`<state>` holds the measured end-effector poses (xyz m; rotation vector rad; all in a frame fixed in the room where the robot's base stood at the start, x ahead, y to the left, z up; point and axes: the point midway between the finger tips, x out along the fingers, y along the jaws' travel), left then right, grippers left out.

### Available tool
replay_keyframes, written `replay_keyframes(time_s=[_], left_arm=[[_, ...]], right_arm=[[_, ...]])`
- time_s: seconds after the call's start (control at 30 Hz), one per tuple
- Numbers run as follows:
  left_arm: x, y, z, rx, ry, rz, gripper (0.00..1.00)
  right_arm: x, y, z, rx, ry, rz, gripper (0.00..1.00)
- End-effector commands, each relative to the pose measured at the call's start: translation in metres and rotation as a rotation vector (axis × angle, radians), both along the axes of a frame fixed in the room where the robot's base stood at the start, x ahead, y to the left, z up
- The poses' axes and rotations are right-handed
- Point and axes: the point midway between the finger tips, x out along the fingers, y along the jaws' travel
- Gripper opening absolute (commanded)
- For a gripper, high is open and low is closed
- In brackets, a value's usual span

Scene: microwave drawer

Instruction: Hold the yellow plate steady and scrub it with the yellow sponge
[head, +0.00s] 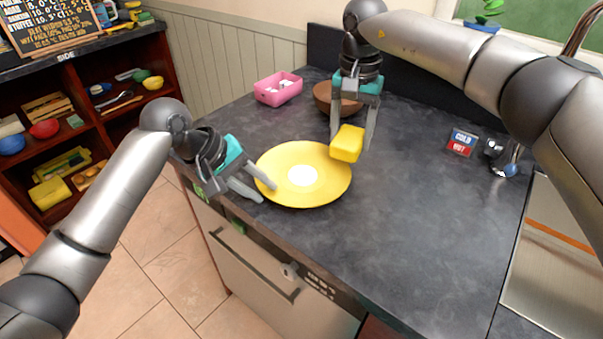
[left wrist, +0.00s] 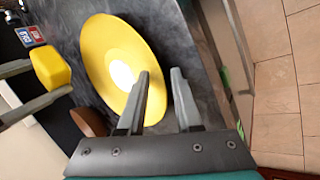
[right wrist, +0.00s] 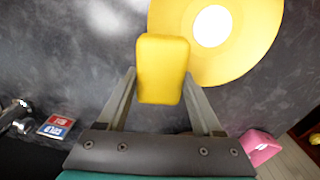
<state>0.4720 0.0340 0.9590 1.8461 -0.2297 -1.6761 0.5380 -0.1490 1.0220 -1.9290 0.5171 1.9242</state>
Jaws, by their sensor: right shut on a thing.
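The yellow plate (head: 325,183) with a white centre lies on the dark counter near its front edge. My left gripper (head: 268,193) is open at the plate's left rim. In the left wrist view (left wrist: 160,85) one finger overlaps the plate and the other is just outside the rim. My right gripper (head: 350,142) is shut on the yellow sponge (head: 347,147), at the plate's back right edge. In the right wrist view the sponge (right wrist: 162,70) sits between the fingers and overlaps the plate's rim (right wrist: 245,60); whether they touch cannot be told.
A brown bowl (head: 325,97) stands behind my right gripper, with a pink container (head: 278,88) to its left. A cold/hot sign (head: 462,142) and a tap (head: 508,162) are at the right by the sink (head: 550,260). The counter's middle right is clear.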

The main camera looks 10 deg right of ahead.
Motion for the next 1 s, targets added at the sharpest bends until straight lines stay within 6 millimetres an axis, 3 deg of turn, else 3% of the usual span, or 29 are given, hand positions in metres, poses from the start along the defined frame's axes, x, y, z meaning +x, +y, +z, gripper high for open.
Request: replay_keyframes(time_s=[0.1,0.47,1.0], left_arm=[[0.000,0.000,0.001,0.000,-0.001,0.000,0.47],[0.000,0.004,0.006,0.000,-0.005,0.002,0.47],[-0.018,0.054,0.090,-0.002,-0.006,0.001,0.47]], right_arm=[[0.000,0.000,0.000,0.000,0.000,0.000,0.23],[0.000,0.000,0.000,0.000,0.000,0.000,0.23],[0.000,0.000,0.000,0.000,0.000,0.000,0.23]])
